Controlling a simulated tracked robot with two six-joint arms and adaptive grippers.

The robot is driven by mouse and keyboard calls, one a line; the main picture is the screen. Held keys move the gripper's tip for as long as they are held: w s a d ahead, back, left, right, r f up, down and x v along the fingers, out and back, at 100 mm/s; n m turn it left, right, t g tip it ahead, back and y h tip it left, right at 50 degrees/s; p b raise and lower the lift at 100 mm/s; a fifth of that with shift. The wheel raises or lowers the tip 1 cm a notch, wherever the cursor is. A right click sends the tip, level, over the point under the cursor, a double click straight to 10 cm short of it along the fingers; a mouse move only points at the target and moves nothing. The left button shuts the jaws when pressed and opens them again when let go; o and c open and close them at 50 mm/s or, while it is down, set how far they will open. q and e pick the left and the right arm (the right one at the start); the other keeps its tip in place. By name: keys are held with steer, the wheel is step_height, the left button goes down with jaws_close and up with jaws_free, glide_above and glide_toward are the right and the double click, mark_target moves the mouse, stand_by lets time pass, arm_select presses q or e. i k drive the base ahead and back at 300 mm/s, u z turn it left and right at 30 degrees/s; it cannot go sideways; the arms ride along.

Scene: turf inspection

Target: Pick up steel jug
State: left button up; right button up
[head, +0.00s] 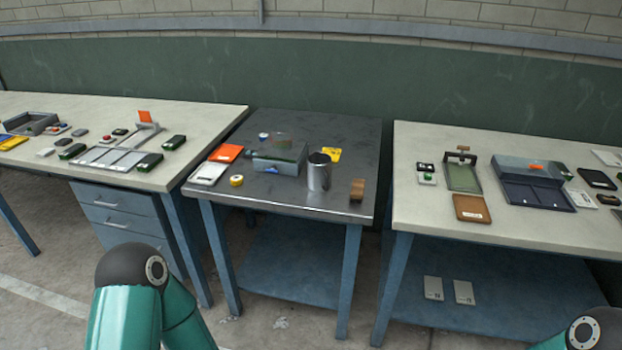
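The steel jug (318,174) is a shiny grey cylinder standing upright on the dark metal table (345,129) in the middle. It stands right of a grey box-like holder (279,158) and near the table's front part. Parts of my two teal arms show at the bottom left and bottom right edges, well short of the table. Neither gripper is visible, and nothing touches the jug.
A wooden block (357,189), a yellow card (331,154), a yellow tape roll (236,181), an orange item (226,153) and a white tray (208,173) share the table. Cluttered benches stand left (205,112) and right (425,137).

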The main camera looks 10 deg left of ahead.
mark_target(319, 178)
steer(key=z, duration=0.1)
steer(key=i, duration=0.9)
steer(key=u, duration=0.05)
